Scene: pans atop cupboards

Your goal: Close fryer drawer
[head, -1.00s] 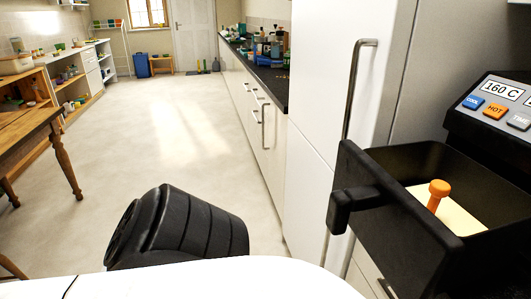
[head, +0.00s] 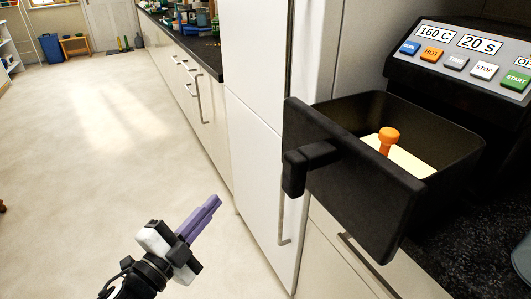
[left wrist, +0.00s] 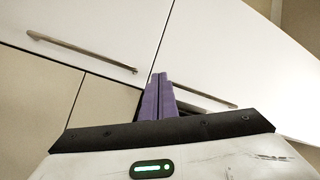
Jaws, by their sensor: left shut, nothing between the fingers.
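The black fryer (head: 455,60) stands on the dark counter at the right of the head view, with buttons and displays on its front panel. Its drawer (head: 450,140) is pulled out and holds a pale flat piece with an orange knob (head: 388,138). The drawer's front has a black handle (head: 305,165) facing left. My left gripper (head: 213,204), with purple fingers, is shut and empty. It is below and left of the handle, apart from it. In the left wrist view its fingers (left wrist: 159,80) point at white cupboard fronts. My right gripper is not in view.
A tall white cupboard (head: 262,130) with a long vertical handle stands directly left of the fryer. White lower cupboards (head: 190,95) with metal handles run along the wall. The pale floor (head: 90,150) on the left is clear.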

